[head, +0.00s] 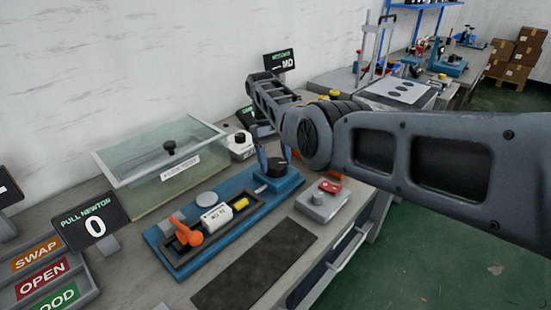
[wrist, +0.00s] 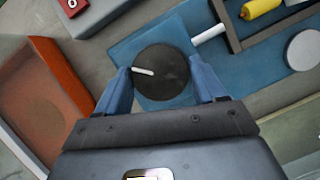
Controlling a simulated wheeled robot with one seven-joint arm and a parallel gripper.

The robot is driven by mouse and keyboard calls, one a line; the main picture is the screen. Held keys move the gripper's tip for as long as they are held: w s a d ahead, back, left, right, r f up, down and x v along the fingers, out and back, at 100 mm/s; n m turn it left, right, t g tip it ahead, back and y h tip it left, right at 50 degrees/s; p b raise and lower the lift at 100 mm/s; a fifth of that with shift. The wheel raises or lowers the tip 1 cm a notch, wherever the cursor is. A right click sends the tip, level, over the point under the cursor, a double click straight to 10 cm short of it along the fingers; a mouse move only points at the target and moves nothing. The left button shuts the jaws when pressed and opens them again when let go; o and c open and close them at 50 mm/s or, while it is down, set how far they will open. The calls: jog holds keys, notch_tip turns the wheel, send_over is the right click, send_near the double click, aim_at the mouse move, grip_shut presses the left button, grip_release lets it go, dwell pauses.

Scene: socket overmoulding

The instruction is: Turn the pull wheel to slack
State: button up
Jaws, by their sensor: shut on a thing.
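The pull wheel (wrist: 168,86) is a round black knob with a white pointer line, on a blue square base. In the wrist view its pointer lies toward the left finger. In the head view the wheel (head: 277,170) stands at the far right end of the blue pull rig (head: 160,240), partly behind my arm. My gripper (wrist: 160,68) has its two blue fingers on opposite sides of the wheel, shut on it. The rig also holds a white labelled cylinder (head: 216,217), a yellow piece (head: 240,204) and an orange lever (head: 186,233).
The "PULL NEWTON" display (head: 92,222) reads 0. A clear-lidded box (head: 160,165) stands behind the rig. A grey box with a red part (head: 323,200) is right of the wheel. An orange-walled tray (wrist: 50,65) lies left in the wrist view. A dark mat (head: 255,272) lies in front.

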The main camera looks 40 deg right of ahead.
jog(key=n+h+p, duration=0.1)
jog(key=n, duration=0.1)
jog(key=shift+s+a+r+n, duration=0.1)
jog(key=shift+n, duration=0.3)
jog(key=n+h+p, duration=0.1)
jog(key=n+p, duration=0.3)
jog(key=shift+a+h, duration=0.1)
jog(key=shift+h, duration=0.3)
jog(key=n+h+p, duration=0.1)
jog(key=n, duration=0.2)
jog(key=n+t+h, duration=0.1)
jog(key=n, duration=0.2)
jog(key=shift+s+a+f+p, duration=0.1)
jog(key=shift+s+f+p, duration=0.1)
jog(key=shift+p, duration=0.2)
jog(key=n+t, duration=0.1)
jog(key=n, duration=0.2)
jog(key=shift+n+h, duration=0.3)
jog(key=shift+h, duration=0.1)
jog(key=n+t, duration=0.1)
jog(key=n, duration=0.2)
jog(key=shift+s+n+t, duration=0.1)
jog(key=shift+n+t, duration=0.2)
jog(key=shift+t, duration=0.1)
jog(key=n+t, duration=0.2)
jog(key=n, duration=0.4)
jog(key=shift+s, duration=0.1)
jog(key=shift+r, duration=0.1)
